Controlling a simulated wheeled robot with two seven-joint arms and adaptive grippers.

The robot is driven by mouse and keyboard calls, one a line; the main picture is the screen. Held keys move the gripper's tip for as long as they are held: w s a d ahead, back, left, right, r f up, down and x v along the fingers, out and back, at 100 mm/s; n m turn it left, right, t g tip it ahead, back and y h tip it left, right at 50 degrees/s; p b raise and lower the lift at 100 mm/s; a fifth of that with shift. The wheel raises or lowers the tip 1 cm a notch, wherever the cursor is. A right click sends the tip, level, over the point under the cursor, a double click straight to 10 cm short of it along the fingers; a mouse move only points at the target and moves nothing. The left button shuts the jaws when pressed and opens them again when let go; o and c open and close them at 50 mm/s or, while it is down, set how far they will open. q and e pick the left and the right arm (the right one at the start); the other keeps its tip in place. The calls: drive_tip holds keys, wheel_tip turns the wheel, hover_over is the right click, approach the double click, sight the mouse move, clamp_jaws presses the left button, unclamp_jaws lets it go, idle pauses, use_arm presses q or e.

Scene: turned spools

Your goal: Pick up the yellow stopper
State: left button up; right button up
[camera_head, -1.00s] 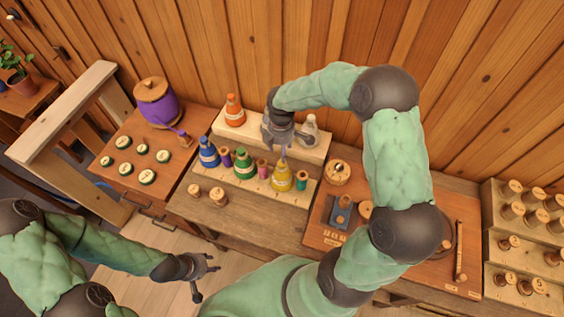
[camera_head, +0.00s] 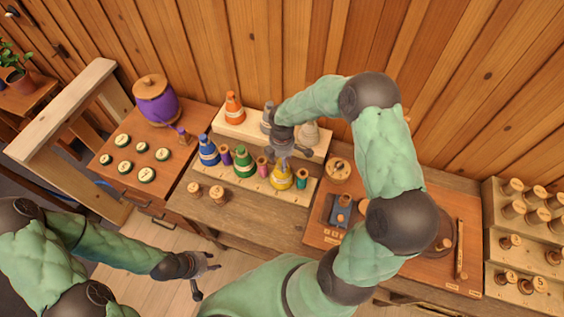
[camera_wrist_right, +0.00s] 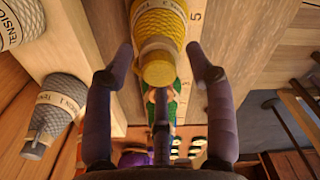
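The yellow stopper (camera_wrist_right: 158,70) is a smooth yellow cylinder on the narrow end of a yellow thread-wound cone (camera_wrist_right: 160,22) with a pale label band. In the head view the yellow cone (camera_head: 281,180) stands in the front row of the pale stepped rack, its top largely hidden by my right gripper (camera_head: 285,159). In the right wrist view my right gripper (camera_wrist_right: 157,50) is open, one finger on each side of the stopper, with visible gaps and no contact. My left gripper (camera_head: 207,281) is open and empty, low at the left, away from the rack.
Green (camera_head: 244,163) and blue (camera_head: 208,152) cones and small spools share the front row. An orange cone (camera_head: 234,107) and a pale cone (camera_head: 309,134) stand on the back step. A purple lidded pot (camera_head: 157,107) is at left; a tool board (camera_head: 322,228) is at right.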

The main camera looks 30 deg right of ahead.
drive_tip(key=c, duration=0.6)
drive_tip(key=shift+o, duration=0.2)
drive_tip(key=shift+r, duration=0.15)
